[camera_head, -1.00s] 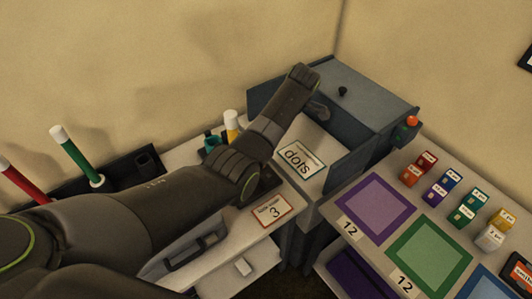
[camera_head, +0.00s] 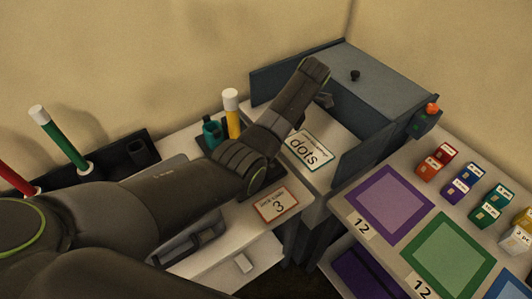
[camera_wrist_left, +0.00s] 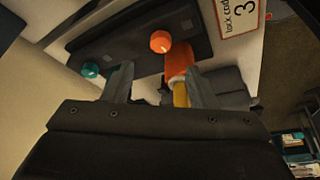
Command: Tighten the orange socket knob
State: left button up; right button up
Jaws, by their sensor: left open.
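The round orange knob (camera_wrist_left: 160,42) shows in the left wrist view on a dark base plate (camera_wrist_left: 130,40). The orange socket (camera_wrist_left: 178,62) is just beside it, with a yellow rod (camera_wrist_left: 181,95) in it. My left gripper (camera_wrist_left: 158,75) is open; its fingertips are apart, just short of the knob, which shows ahead of the gap and is not held. My right gripper is not in view.
A teal knob (camera_wrist_left: 90,70) is on the same plate; a teal socket (camera_head: 212,133) stands beside the yellow rod. A "lock code 3" card (camera_head: 276,204) lies in front. A grey box (camera_head: 365,85) is behind right. Coloured mats and several small blocks cover the right table.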

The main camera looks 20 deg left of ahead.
pick_arm(q)
jog(key=b+x, duration=0.3)
jog(key=x, duration=0.3)
jog(key=shift+f, duration=0.15)
jog(key=shift+p+x, duration=0.35)
jog(key=shift+x, duration=0.6)
jog(key=shift+s+a+f, duration=0.1)
jog(key=shift+a+f, duration=0.15)
jog(key=shift+f, duration=0.25)
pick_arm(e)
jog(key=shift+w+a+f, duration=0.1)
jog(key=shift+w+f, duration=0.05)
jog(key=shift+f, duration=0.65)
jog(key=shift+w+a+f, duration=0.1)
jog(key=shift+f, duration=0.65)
